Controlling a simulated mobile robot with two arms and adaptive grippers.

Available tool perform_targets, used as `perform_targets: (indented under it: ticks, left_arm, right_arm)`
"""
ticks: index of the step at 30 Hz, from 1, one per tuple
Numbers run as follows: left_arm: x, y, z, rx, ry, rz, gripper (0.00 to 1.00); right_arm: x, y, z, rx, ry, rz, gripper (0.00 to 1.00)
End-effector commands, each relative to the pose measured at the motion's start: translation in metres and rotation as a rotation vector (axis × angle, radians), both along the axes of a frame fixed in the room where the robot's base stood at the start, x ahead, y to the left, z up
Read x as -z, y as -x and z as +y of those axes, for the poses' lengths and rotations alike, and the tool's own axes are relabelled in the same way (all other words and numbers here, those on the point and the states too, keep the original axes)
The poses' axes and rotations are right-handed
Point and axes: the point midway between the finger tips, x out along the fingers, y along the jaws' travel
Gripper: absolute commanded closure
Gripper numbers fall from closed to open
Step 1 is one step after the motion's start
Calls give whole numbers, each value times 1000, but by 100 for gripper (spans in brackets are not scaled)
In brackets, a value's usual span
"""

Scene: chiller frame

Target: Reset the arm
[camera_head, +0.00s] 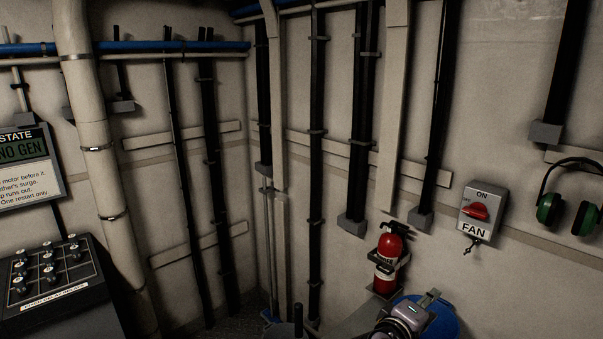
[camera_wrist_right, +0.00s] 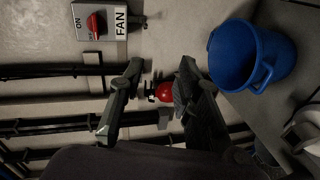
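My right gripper (camera_wrist_right: 161,70) is open in the right wrist view, with its two dark fingers spread apart and nothing held between them. In the head view my right arm's end (camera_head: 404,318) shows at the bottom edge, in front of a blue bucket; its fingers are not clear there. My left gripper is not in view.
The blue bucket (camera_wrist_right: 250,55) stands on a grey surface beside the right gripper. A red fire extinguisher (camera_head: 387,262) hangs on the wall beyond it. A FAN switch box (camera_head: 483,201) and green ear defenders (camera_head: 587,217) are on the right wall. A control panel (camera_head: 70,305) stands at left.

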Motion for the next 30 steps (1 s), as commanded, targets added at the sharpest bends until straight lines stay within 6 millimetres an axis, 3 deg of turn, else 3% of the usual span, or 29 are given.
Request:
perform_targets:
  ticks: [5,8,12,15,21,30]
  left_arm:
    - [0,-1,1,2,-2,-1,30]
    - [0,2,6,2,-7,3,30]
    - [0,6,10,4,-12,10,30]
    - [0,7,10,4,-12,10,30]
    - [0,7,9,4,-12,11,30]
    - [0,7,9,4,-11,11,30]
  right_arm:
    - [60,36,-7,2,-192,50,69]
    - [102,69,-9,13,-344,91,69]
    - [161,139,-3,51,-614,169,69]
    - [185,183,7,82,-772,219,69]
    - [205,247,25,137,-983,303,69]
    - [208,322,51,208,-1198,417,69]
